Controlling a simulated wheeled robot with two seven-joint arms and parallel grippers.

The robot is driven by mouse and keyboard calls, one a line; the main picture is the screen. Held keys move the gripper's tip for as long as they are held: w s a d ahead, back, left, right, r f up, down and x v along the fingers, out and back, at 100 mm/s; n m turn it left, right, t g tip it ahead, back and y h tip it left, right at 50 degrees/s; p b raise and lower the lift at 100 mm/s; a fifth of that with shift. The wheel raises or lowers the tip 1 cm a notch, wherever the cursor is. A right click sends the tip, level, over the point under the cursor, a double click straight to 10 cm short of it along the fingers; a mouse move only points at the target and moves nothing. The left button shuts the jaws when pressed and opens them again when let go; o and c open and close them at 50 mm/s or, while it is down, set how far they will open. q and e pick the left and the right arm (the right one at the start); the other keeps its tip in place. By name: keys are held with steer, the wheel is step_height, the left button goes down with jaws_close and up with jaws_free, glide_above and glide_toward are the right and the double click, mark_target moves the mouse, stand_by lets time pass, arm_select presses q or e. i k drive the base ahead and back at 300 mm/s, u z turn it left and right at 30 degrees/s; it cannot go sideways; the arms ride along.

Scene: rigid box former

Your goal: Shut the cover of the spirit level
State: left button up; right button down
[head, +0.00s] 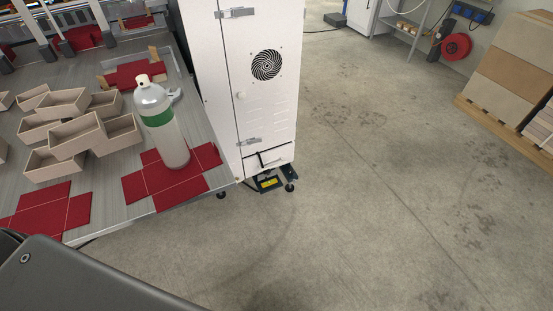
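I cannot make out a spirit level or its cover for certain. At the foot of the white cabinet (270,110) is a small black and yellow item (268,183) close to the floor, with a thin black bar (262,160) above it. It is too small to tell whether this is the spirit level or whether a cover on it is open. Neither of my grippers is in view. A dark grey part, apparently of my own body, fills the lower left corner.
A grey table (205,190) at left holds several wooden boxes (80,137), red cross-shaped blanks (190,183) and a white-and-green bottle (165,130). The concrete floor (370,190) right of the cabinet is clear. Stacked boards on a pallet (510,70) stand at far right.

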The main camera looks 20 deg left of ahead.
mark_target(268, 174)
steer(key=u, duration=0.65)
steer(key=i, duration=0.85)
steer(key=u, duration=0.9)
